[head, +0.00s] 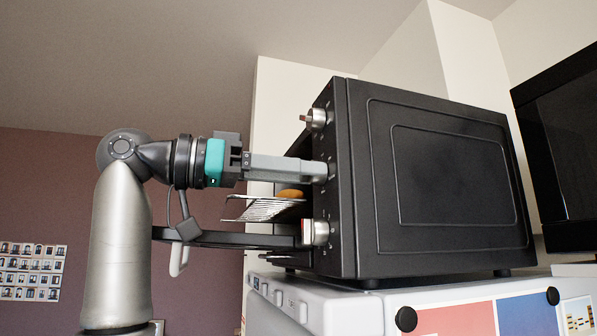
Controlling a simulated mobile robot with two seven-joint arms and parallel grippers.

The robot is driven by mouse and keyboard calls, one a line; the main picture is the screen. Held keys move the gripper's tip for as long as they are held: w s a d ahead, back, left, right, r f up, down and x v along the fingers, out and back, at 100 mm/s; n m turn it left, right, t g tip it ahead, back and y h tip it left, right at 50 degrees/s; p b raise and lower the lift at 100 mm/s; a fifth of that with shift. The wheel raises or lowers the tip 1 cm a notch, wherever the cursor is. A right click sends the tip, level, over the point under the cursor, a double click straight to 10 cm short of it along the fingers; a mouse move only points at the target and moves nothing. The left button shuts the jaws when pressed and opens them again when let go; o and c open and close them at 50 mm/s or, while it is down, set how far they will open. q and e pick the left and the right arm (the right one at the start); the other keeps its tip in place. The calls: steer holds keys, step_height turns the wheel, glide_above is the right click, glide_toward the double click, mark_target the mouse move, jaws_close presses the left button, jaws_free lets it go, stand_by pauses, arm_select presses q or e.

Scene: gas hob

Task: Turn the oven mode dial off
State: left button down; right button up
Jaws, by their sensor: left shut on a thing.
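A black toaster oven (440,180) stands with its front facing left, so I see it edge-on. Its silver dials sit in a column on the front panel: an upper dial (315,118) and a lower dial (319,232) show. My left gripper (318,172) reaches in level from the left, its fingers against the panel midway between these two. It is shut on the middle dial, which the fingers almost wholly hide. The dial markings are too small to read, so I cannot tell any dial's setting. My right gripper is not in view.
The oven door (225,238) hangs open, level, below my left arm. A wire rack (262,208) with a brown food item (290,193) sticks out of the oven. The oven stands on a white appliance (340,305). A black screen-like unit (565,150) is at the right.

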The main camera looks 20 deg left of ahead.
arm_select(q)
steer(key=shift+n, duration=0.3)
steer(key=n, duration=1.1)
steer(key=shift+r+b, duration=0.1)
steer(key=shift+b, duration=0.25)
steer(key=shift+n, duration=0.3)
steer(key=shift+c, duration=2.2)
jaws_free()
steer(key=shift+s, duration=0.1)
steer(key=b+v, duration=0.2)
steer(key=v, duration=1.3)
steer(key=shift+b, duration=0.4)
steer(key=shift+s, duration=0.1)
